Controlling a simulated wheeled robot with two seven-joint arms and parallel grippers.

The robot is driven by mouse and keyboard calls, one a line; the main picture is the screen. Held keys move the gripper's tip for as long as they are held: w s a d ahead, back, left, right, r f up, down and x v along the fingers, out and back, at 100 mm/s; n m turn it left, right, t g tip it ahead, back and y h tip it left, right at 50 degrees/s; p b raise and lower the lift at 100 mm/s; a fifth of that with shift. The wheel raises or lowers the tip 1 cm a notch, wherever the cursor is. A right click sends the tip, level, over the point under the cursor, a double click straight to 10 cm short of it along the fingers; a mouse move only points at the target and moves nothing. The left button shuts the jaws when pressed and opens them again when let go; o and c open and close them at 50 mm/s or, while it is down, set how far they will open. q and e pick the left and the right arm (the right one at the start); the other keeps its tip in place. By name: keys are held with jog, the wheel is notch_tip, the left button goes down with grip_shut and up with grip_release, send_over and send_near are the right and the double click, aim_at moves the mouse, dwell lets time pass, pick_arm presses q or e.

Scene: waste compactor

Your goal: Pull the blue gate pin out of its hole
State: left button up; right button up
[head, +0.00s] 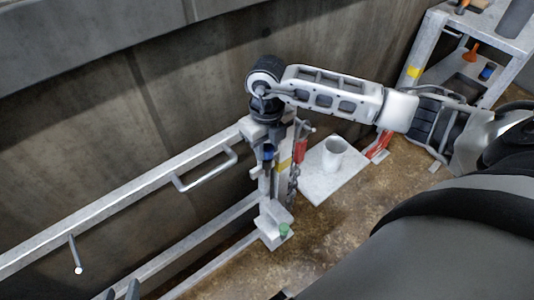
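A blue piece (268,152), which looks like the head of the blue gate pin, shows on the upright gate post (265,185). My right gripper (266,122) points down at the top of this post, just above the blue piece. My own wrist hides most of its fingers, so I cannot tell whether they are apart, shut or touching the pin.
Gate rails (110,195) with a handle (207,170) run left from the post. A red piece (301,151) and a chain are on its right side, a green piece (284,229) at its foot. A plate with a white cylinder (334,153) lies right. A metal table (505,35) stands back right.

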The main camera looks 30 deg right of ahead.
jog(key=c, duration=0.3)
jog(key=shift+c, duration=0.2)
jog(key=shift+r+p, duration=0.3)
jog(key=shift+r, duration=0.1)
dwell(0.3)
